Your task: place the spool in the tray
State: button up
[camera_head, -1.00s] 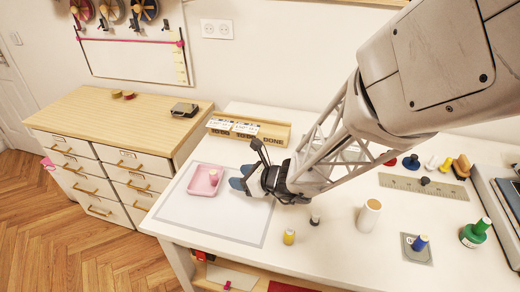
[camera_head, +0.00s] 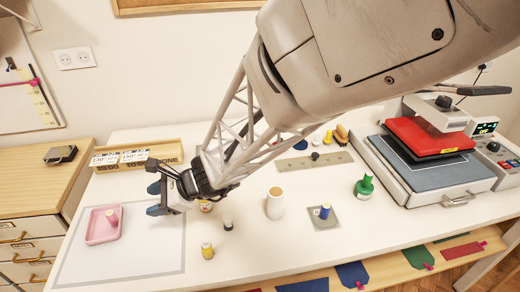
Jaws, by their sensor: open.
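A small pink tray (camera_head: 91,236) lies on the pale mat at the left of the white table. A pink spool (camera_head: 112,217) stands upright in the tray, toward its right side. My gripper (camera_head: 153,199) is to the right of the tray, apart from it and pointing left toward it. Its blue-grey fingers are open, with nothing seen between them. The spool and the gripper do not touch.
A yellow spool (camera_head: 207,251), a dark spool (camera_head: 228,224) and a white cylinder (camera_head: 274,206) stand right of the mat (camera_head: 120,262). A blue spool (camera_head: 325,212) stands on a grey square. A green spool (camera_head: 365,186) and a heat press (camera_head: 430,150) are farther right.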

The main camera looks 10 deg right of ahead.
jog(key=s+d+r+n+h, duration=0.3)
jog(key=s+d+n+h, duration=0.1)
jog(key=d, duration=0.7)
jog(key=s+d+r+n+h, duration=0.4)
jog(key=s+d+n, duration=0.2)
jog(key=d, duration=0.5)
jog(key=s+d+r+n+h, duration=0.4)
jog(key=s+d+n, duration=0.1)
jog(key=d, duration=0.7)
jog(key=shift+s+n+t, duration=0.3)
jog(key=shift+s+t, duration=0.1)
jog(key=shift+s, duration=0.3)
